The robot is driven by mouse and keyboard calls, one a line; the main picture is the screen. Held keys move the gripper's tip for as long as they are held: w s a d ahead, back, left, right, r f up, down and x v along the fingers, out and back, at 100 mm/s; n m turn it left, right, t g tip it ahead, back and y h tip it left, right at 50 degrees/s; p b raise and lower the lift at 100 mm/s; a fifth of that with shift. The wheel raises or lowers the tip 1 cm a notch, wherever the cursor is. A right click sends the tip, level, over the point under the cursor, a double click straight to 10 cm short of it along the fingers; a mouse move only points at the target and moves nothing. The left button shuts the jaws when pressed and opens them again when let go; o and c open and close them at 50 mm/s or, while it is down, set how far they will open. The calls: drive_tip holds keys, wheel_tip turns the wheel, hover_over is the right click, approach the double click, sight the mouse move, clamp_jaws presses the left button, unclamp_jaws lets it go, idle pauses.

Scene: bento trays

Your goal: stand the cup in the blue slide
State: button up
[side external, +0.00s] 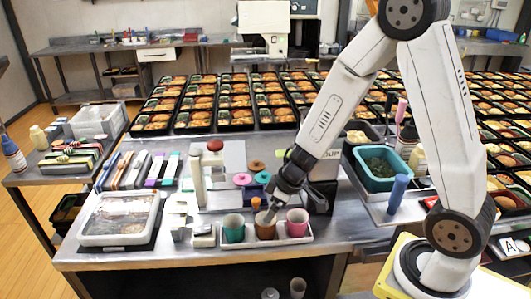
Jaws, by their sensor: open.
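Three cups stand upright in a row on a white tray (309,240) near the front edge of the table: a teal cup (233,229), an orange-brown cup (264,229) and a pink cup (297,223). My gripper (270,213) points down at the rim of the orange-brown cup, with its jaws open. The small fingertips overlap the rim in this view; I cannot tell whether they touch it. A blue piece (251,193) lies behind the cups, partly hidden by my gripper and arm. I cannot tell for certain whether it is the blue slide.
Pink (242,179), brown (256,166) and teal (262,177) round pieces lie behind the cups. A tall white post with a red-topped one (214,148) stands left of them. A lidded tray (118,217) lies at left. A teal bin (377,170) stands right, beyond my arm.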

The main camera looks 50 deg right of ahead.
sight(263, 223)
drive_tip(key=shift+a+f, duration=0.1)
drive_tip(key=shift+f, duration=0.15)
drive_tip(key=shift+x, duration=1.1)
drive_tip(key=shift+f, duration=0.25)
drive_tip(key=shift+x, duration=2.4)
drive_tip(key=shift+s, duration=0.1)
drive_tip(key=c, duration=1.1)
drive_tip(key=shift+r, duration=0.3)
drive_tip(key=shift+r, duration=4.7)
